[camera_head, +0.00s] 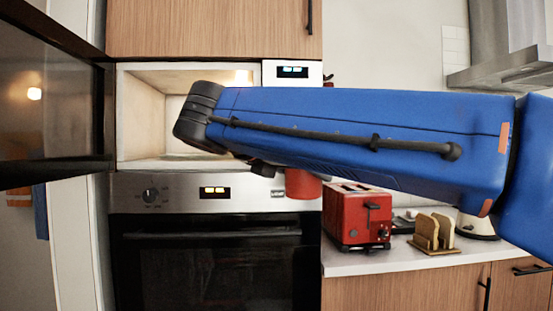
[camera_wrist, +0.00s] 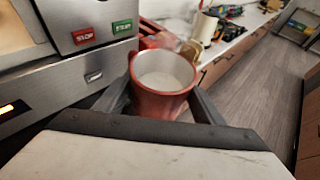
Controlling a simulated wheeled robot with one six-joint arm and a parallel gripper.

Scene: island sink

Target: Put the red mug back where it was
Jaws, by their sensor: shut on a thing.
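The red mug (camera_wrist: 163,103) is upright between the two fingers of my gripper (camera_wrist: 160,98), which are shut on it. In the wrist view its pale inside shows and looks empty. In the head view only the lower part of the red mug (camera_head: 303,185) shows below my blue arm. It hangs in front of the oven's control strip, left of the toaster. My gripper (camera_head: 272,170) is mostly hidden behind my arm there.
A microwave (camera_head: 140,120) stands open at the left, its door (camera_head: 50,100) swung out; my arm hides part of its inside. An oven (camera_head: 210,260) is below. A red toaster (camera_head: 357,215) and a toast rack (camera_head: 434,232) stand on the counter (camera_head: 385,263).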

